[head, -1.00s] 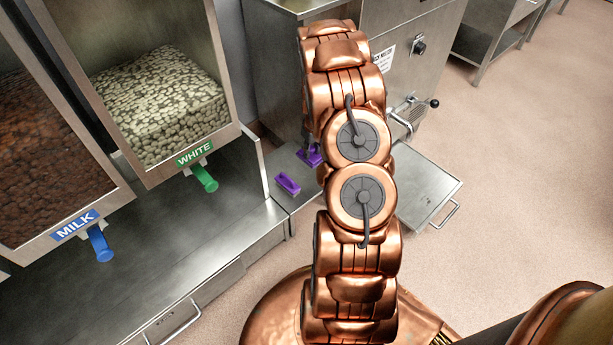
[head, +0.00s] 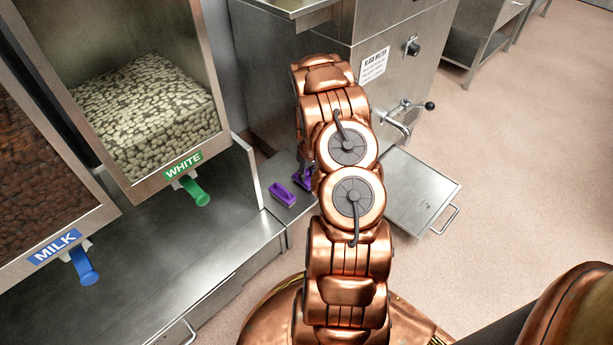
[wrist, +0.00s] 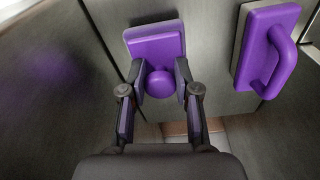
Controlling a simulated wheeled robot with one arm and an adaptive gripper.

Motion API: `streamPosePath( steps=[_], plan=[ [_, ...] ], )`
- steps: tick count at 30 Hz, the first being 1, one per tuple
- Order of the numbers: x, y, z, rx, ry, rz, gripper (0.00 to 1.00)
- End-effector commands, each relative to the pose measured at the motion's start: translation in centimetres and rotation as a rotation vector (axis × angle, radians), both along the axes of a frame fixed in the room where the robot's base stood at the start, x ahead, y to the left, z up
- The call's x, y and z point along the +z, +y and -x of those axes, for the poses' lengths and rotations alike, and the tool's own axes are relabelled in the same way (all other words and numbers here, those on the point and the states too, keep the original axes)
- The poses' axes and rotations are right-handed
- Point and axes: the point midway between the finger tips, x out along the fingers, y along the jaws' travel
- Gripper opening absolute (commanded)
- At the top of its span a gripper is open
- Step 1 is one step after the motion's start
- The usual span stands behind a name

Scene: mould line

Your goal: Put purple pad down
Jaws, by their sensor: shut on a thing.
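My gripper (wrist: 161,84) is shut on the round knob of a purple pad (wrist: 157,44). In the wrist view this second pad (wrist: 266,48) is at the upper right.
The white (head: 160,110) and milk (head: 40,180) chocolate bins, with spouts, stand to the left above a steel counter (head: 150,250). A steel block melter (head: 385,60) stands behind my arm. A flat steel tray with a handle (head: 420,190) juts out at right. Open floor lies beyond.

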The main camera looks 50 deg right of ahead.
Motion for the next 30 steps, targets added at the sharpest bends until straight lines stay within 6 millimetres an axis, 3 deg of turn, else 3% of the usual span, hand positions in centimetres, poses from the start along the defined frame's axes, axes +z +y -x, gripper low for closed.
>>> streamPosePath(
  steps=[2,13,14,19,21,30],
  plan=[
    [-0.92,0.09,0.04,0.0,0.002,-0.002,0.03],
    [-1.08,0.11,-0.05,0.002,0.001,-0.002,0.03],
    [-1.09,0.1,-0.05,0.002,0.001,-0.002,0.33],
    [-1.06,0.09,-0.06,0.002,0.001,-0.001,0.51],
    [-1.05,0.08,-0.06,0.002,0.0,-0.001,0.56],
    [-0.99,0.07,-0.08,0.002,0.0,-0.001,0.56]
  ],
)
